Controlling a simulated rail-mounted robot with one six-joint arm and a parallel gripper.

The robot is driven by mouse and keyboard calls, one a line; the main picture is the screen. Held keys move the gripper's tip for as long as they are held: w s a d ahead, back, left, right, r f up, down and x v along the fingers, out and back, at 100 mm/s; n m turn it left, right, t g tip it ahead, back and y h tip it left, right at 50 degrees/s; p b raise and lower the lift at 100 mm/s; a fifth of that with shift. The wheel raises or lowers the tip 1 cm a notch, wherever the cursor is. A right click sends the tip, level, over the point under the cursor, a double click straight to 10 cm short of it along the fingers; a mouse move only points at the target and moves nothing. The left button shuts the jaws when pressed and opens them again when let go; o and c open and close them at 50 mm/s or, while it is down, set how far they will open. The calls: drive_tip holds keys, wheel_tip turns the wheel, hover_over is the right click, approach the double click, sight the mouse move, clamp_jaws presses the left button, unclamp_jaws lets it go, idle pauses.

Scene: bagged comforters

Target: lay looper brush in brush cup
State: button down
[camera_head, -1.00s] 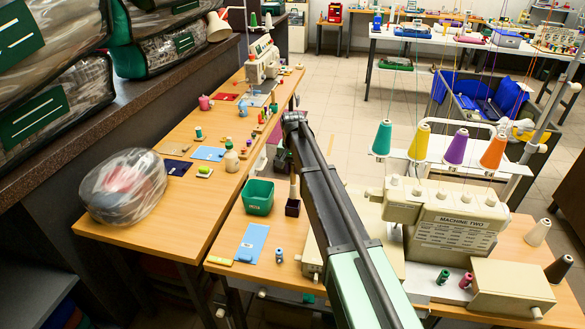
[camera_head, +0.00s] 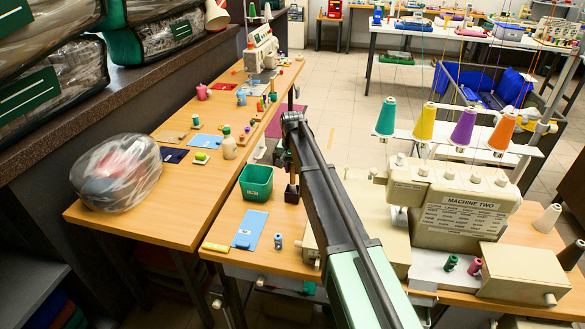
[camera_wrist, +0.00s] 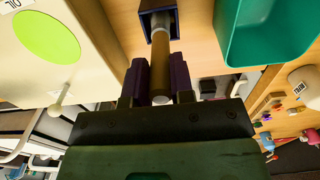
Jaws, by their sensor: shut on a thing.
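The looper brush (camera_wrist: 160,60) is a slim brown rod with a pale near end and a grey far part. My gripper (camera_wrist: 160,75) is shut on it, with a dark purple finger on each side. The brush cup (camera_wrist: 144,22) is a small dark square cup at the top of the wrist view; the brush's grey far part overlaps its opening. How deep the brush reaches cannot be told. In the head view the cup (camera_head: 292,195) stands on the near table, right of the green bin, with my gripper (camera_head: 290,165) just above it, partly hidden by my arm.
The green bin (camera_head: 256,183) stands close beside the cup. Machine Two (camera_head: 450,205), with its thread cones, is to the right. A blue card (camera_head: 250,230) and a small spool (camera_head: 278,241) lie in front. A bagged bundle (camera_head: 115,175) sits on the left table.

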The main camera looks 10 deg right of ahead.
drive_tip(key=shift+f+b, duration=0.6)
drive_tip(key=shift+c, duration=1.3)
unclamp_jaws()
drive_tip(key=shift+r+p, duration=3.55)
wheel_tip(320, 180, up, 11)
drive_tip(key=p, duration=1.1)
drive_tip(key=s+f+n+b, duration=0.3)
drive_tip(key=s+n, duration=0.1)
drive_tip(key=s, duration=3.1)
drive_tip(key=shift+n, duration=0.4)
